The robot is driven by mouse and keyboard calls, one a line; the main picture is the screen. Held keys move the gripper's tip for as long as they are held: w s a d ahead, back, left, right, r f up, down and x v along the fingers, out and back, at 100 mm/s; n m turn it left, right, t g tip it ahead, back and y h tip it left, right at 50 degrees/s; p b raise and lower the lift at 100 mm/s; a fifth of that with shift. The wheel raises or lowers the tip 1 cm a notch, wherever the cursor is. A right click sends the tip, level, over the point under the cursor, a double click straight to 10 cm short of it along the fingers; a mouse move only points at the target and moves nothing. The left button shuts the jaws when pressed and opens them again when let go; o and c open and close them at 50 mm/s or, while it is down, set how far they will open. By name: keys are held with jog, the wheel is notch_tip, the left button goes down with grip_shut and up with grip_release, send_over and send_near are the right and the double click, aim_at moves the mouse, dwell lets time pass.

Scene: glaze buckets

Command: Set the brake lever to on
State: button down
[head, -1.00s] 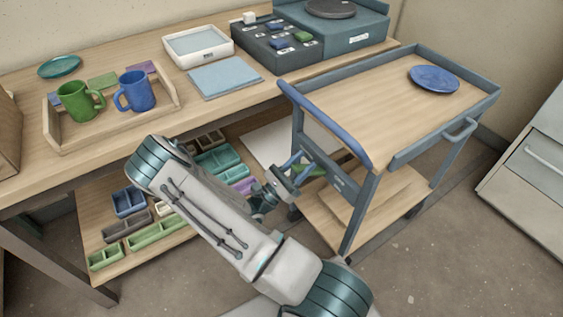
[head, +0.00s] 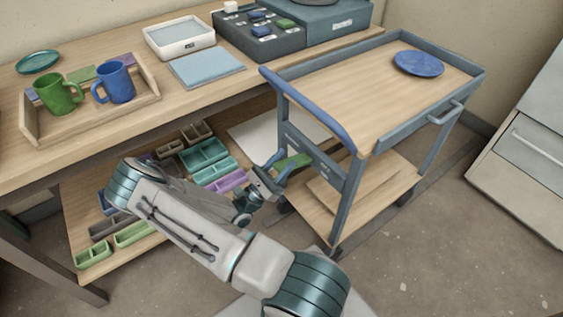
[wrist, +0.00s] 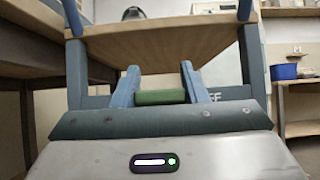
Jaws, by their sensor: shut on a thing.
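The cart (head: 350,140) stands at the right, with its blue push handle (head: 310,110) at its near end. The green brake lever (head: 293,161) sticks out from the cart's end panel below that handle. My gripper (head: 279,166) is at the lever, its blue fingers on either side of it. In the wrist view the green lever (wrist: 160,97) lies between my two fingers, and my gripper (wrist: 155,90) is shut on it. The letters "FF" (wrist: 213,97) show just right of the right finger; the rest of the label is hidden.
A blue plate (head: 419,63) lies on the cart top. The workbench (head: 120,125) at the left carries a tray with a green mug (head: 58,93) and a blue mug (head: 116,82). Several small bins fill the bench's lower shelf. Open floor lies right of the cart.

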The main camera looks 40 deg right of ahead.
jog(key=shift+f, duration=0.1)
jog(key=c, duration=0.8)
grip_release()
jog(key=shift+c, duration=0.2)
jog(key=shift+a, duration=0.1)
jog(key=v, duration=1.3)
jog(key=shift+a+f, duration=0.2)
jog(key=shift+a, duration=0.15)
jog(key=s+a+r+m+t+y+p, duration=0.1)
jog(key=s+a+r+m+y+p, duration=0.2)
jog(key=r, duration=1.2)
jog(key=s+a+r+m+t+y+p, duration=0.1)
jog(key=s+a+r+m+y+p, duration=0.2)
jog(key=r+m+y+p, duration=0.6)
jog(key=s+a+r+m+t+y+p, duration=0.1)
jog(key=s+a+r+m+y+p, duration=0.2)
jog(key=r+y, duration=1)
notch_tip(320, 180, up, 10)
jog(key=s+m+p, duration=0.2)
jog(key=m+p, duration=0.1)
jog(key=p, duration=0.2)
jog(key=shift+a+y, duration=0.25)
jog(key=shift+y, duration=0.05)
